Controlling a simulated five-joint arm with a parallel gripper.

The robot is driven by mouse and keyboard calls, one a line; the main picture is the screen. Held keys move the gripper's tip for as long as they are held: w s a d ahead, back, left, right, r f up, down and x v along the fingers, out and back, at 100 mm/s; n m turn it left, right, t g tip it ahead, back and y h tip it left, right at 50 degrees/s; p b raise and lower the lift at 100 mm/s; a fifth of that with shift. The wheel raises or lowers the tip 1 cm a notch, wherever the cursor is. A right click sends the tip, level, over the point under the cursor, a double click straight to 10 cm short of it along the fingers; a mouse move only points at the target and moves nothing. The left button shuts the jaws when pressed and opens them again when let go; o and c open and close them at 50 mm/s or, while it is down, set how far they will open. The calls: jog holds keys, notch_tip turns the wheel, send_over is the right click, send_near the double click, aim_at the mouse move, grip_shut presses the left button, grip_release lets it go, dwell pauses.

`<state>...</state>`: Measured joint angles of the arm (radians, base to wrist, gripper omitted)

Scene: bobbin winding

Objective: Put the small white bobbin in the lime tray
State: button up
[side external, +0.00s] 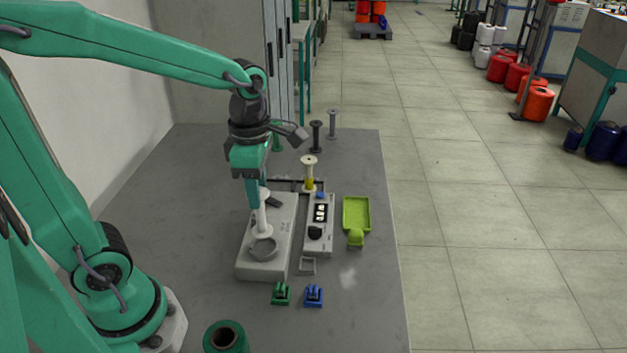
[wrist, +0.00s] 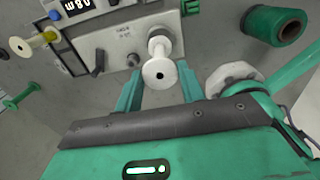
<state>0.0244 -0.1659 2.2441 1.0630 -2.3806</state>
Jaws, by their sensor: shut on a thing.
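The small white bobbin (side external: 262,220) is upright between the fingers of my gripper (side external: 257,200), over the pale grey machine housing. In the wrist view, the white bobbin (wrist: 160,72) shows its round end with a dark centre hole, and the two green fingers of my gripper (wrist: 160,80) flank it. The gripper is shut on it. I cannot tell whether its lower end touches the machine. The lime tray (side external: 356,213) lies flat on the grey table to the right of the machine, and it looks empty.
A control box (side external: 319,224) stands between the machine and the tray. A bobbin with yellow thread (side external: 309,172) stands behind it. Grey and dark bobbins (side external: 333,122) stand farther back. Green (side external: 281,293) and blue (side external: 313,295) clips and a green spool (side external: 226,337) are in front.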

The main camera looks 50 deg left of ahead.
jog(key=w+d+f, duration=0.1)
jog(key=w, duration=1.2)
jog(key=w+f, duration=0.1)
jog(key=w, duration=1.2)
jog(key=shift+w+d+f, duration=0.2)
jog(key=shift+d+f, duration=0.15)
jog(key=shift+d, duration=0.05)
jog(key=shift+f, duration=0.15)
jog(key=shift+f, duration=2.3)
jog(key=shift+f, duration=0.95)
jog(key=o, duration=0.9)
